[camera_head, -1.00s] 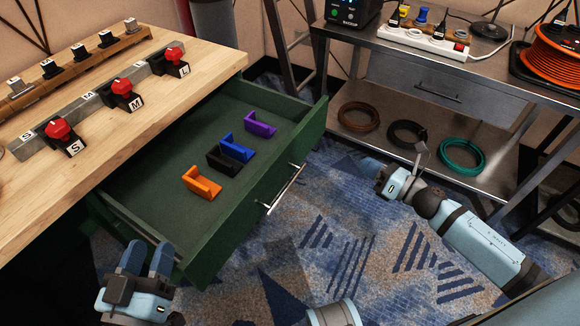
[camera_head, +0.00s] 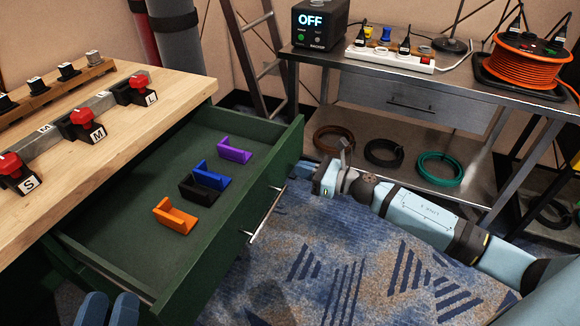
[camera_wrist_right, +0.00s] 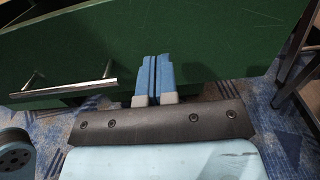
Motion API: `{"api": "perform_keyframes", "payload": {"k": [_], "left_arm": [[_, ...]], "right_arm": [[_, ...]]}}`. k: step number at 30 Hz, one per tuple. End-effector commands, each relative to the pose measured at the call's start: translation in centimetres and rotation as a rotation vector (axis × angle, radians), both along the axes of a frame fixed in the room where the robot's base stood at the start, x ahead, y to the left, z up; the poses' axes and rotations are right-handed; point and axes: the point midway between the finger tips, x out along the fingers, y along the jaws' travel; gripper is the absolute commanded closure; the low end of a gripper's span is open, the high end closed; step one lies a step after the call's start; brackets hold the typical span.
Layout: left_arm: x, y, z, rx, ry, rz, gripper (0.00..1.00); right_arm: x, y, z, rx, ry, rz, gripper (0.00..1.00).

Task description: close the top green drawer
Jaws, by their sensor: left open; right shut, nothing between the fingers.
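The green drawer (camera_head: 180,272) stands pulled out from under the wooden tabletop. Its front carries a silver bar handle (camera_head: 267,215), which also shows in the right wrist view (camera_wrist_right: 65,88). Orange (camera_head: 174,216), black (camera_head: 199,190), blue (camera_head: 212,174) and purple (camera_head: 234,151) holders lie inside. My right gripper (camera_wrist_right: 157,62) is shut and empty, its fingertips at the green drawer front, right of the handle. I cannot tell whether they touch it. In the head view its fingers are barely visible. My left gripper (camera_head: 107,310) is open at the bottom left, near the drawer's near corner, mostly cut off.
The wooden table (camera_head: 150,105) holds red S, M and L switches. A metal bench (camera_head: 450,90) at the back right carries a black OFF box (camera_head: 320,25), a power strip (camera_head: 390,60) and an orange cable reel (camera_head: 520,65). Blue carpet (camera_head: 330,250) lies open before the drawer.

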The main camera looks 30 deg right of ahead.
Motion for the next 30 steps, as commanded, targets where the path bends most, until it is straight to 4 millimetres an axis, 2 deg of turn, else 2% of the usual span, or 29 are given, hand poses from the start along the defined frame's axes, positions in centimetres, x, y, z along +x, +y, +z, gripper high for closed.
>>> {"api": "perform_keyframes", "payload": {"k": [3,8,24,30], "left_arm": [[0.0,0.0,-0.4,0.004,0.008,-0.002,0.55],[0.0,-0.1,-0.8,0.009,0.022,-0.005,0.55],[0.0,-0.1,-0.6,0.01,0.019,-0.006,0.55],[0.1,0.0,-0.4,0.009,0.016,-0.005,0.55]], "right_arm": [[1.4,1.1,0.0,0.0,-0.001,0.001,1.0],[2.6,1.9,0.0,0.0,-0.001,0.0,1.0],[3.0,2.4,0.0,0.0,0.0,0.0,1.0],[4.4,3.4,0.1,0.003,0.0,0.0,1.0]]}}
